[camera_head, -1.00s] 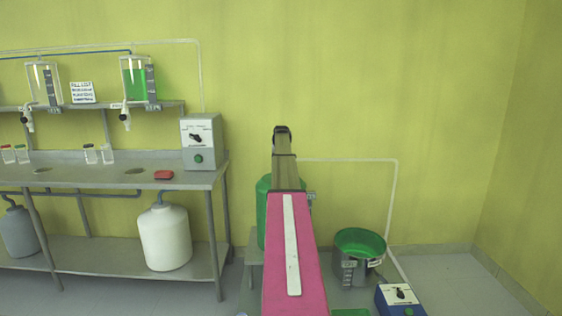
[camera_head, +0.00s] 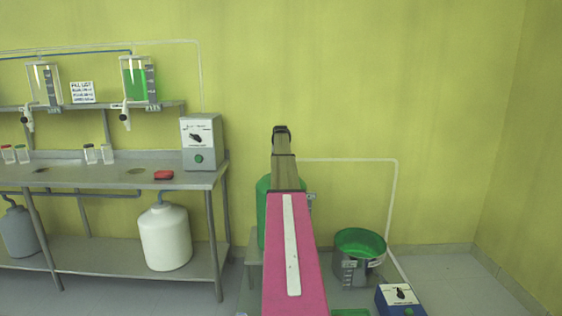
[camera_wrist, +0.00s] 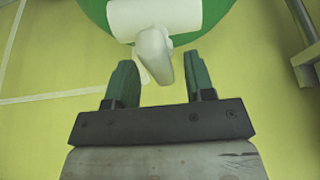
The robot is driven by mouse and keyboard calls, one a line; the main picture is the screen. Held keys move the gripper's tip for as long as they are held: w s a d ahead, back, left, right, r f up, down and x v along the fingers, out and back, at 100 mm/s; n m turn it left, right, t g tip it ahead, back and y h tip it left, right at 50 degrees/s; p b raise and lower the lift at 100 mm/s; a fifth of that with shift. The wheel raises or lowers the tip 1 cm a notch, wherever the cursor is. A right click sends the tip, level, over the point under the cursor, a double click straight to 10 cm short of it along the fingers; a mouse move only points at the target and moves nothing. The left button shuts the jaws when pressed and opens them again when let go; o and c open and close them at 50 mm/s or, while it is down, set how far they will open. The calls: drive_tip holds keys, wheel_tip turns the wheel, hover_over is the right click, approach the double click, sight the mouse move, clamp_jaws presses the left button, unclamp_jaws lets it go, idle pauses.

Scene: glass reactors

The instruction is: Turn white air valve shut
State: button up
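The white air valve shows in the wrist view as a thick white cylinder body (camera_wrist: 153,17) with a pale lever (camera_wrist: 154,52) hanging down from it. It sits against a green tank (camera_wrist: 215,14). My gripper (camera_wrist: 160,66) is open, its two dark green fingers apart, with the lever's lower end near the space between the fingertips. I cannot tell whether a finger touches the lever. In the head view my gripper (camera_head: 281,131) is at the end of the raised arm, and the green tank (camera_head: 263,212) is partly hidden behind the arm. The valve is hidden there.
A metal bench (camera_head: 120,176) stands at left with a grey control box (camera_head: 200,142) and a red object (camera_head: 164,175). A white jug (camera_head: 165,238) is on its lower shelf. A green-lined pot (camera_head: 359,243) and a blue switch box (camera_head: 399,300) are at right.

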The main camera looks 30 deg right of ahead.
drive_tip(key=shift+r, duration=0.1)
drive_tip(key=v, duration=1)
drive_tip(key=shift+r, duration=0.3)
drive_tip(key=shift+s+a, duration=0.1)
drive_tip(key=shift+s, duration=0.05)
drive_tip(key=s+a+f+n+g+y, duration=0.1)
drive_tip(key=s+a+f, duration=0.3)
drive_tip(key=a+f, duration=0.5)
drive_tip(key=s+a+f+n, duration=0.1)
drive_tip(key=s+a+f, duration=0.2)
drive_tip(key=a+f, duration=0.55)
drive_tip(key=s+a+f+n+g+y, duration=0.1)
drive_tip(key=s+a+f, duration=0.3)
drive_tip(key=a+f, duration=0.5)
drive_tip(key=s+a+f+n, duration=0.1)
drive_tip(key=s+a+f, duration=0.3)
drive_tip(key=s+a, duration=0.4)
drive_tip(key=s+a+f+n+g, duration=0.1)
drive_tip(key=s+a+f, duration=0.4)
drive_tip(key=s+a, duration=0.4)
drive_tip(key=s+a+f+n, duration=0.1)
drive_tip(key=s+a+f, duration=0.3)
drive_tip(key=s+a, duration=0.5)
drive_tip(key=shift+s+f+g, duration=0.4)
drive_tip(key=shift+s, duration=0.05)
